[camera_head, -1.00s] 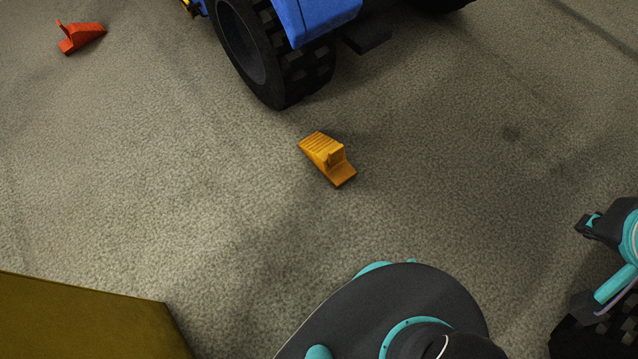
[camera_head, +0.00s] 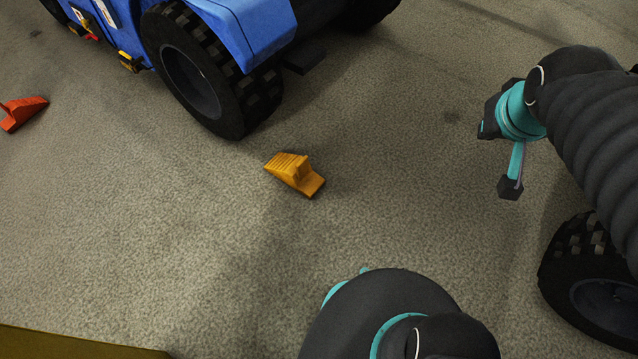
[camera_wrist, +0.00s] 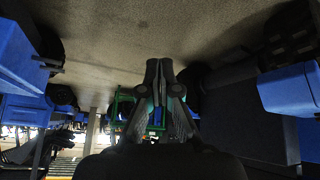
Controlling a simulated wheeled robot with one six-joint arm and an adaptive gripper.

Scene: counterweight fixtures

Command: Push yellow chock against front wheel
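The yellow chock (camera_head: 297,174) lies on the floor in the head view, with its ribbed slope toward the wheel. It is a short gap apart from the black front wheel (camera_head: 191,82) of the blue vehicle (camera_head: 244,32). My gripper (camera_head: 488,125) is at the right of the head view, well apart from the chock. In the wrist view my gripper's two fingers (camera_wrist: 159,68) meet at the tips with nothing seen between them. The chock cannot be made out in the wrist view.
A red chock (camera_head: 23,112) lies at the left edge. An olive-yellow block (camera_head: 80,343) is at the lower left. Open floor surrounds the yellow chock. The wrist view shows floor at the top, blue vehicle parts (camera_wrist: 25,62) and a green frame (camera_wrist: 122,100).

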